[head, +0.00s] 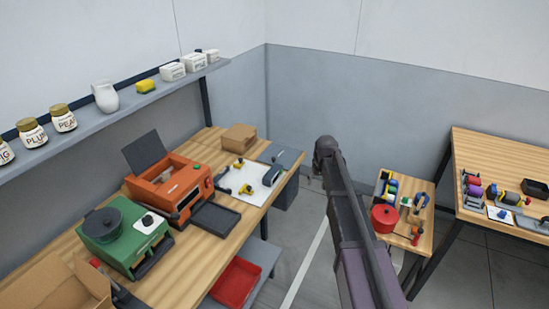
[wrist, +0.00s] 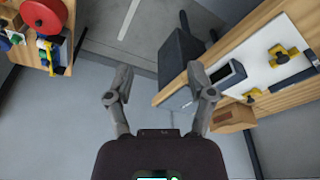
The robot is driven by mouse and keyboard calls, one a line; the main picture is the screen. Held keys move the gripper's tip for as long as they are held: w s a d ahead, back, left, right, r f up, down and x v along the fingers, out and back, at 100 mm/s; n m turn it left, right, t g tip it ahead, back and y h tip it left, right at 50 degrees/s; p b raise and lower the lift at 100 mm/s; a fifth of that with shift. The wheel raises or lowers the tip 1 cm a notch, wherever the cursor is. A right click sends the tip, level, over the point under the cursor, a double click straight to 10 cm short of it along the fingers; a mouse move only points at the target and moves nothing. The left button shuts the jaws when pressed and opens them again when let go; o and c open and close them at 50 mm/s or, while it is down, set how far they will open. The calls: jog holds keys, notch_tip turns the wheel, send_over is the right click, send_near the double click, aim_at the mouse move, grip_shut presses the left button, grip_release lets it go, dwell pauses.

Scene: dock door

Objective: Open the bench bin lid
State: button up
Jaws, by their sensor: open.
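The bench bin (head: 287,192) is a dark grey box at the far end of the left workbench, below the bench top. Its flat grey lid (head: 284,153) appears to be down, though its edges are hard to make out. In the wrist view the dark bin (wrist: 181,58) shows just beyond the right finger, beside the bench edge. My gripper (wrist: 159,72) is open and empty, its two fingers spread above the floor, apart from the bin as far as I can tell. In the head view my arm hides most of the gripper.
The left workbench (head: 195,262) carries an orange machine (head: 172,188), a green machine (head: 125,237) and a cardboard box (head: 239,137). The floor between is clear.

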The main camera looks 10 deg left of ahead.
aim_at(274, 158)
jog(key=w+a+n+t, duration=0.1)
jog(key=w+a, duration=0.8)
jog(key=w, duration=0.3)
jog(key=w+a+r+n+t+y, duration=0.1)
jog(key=w+a, duration=0.8)
jog(key=w, duration=0.2)
jog(key=shift+w+r, duration=0.15)
jog(key=shift+w, duration=0.2)
jog(key=shift+f, duration=0.2)
jog(key=b+x, duration=1.2)
jog(key=x, duration=0.1)
jog(key=shift+w+a+f+b, duration=0.1)
jog(key=shift+a+f+b, duration=0.1)
jog(key=shift+b, duration=0.1)
grip_shut()
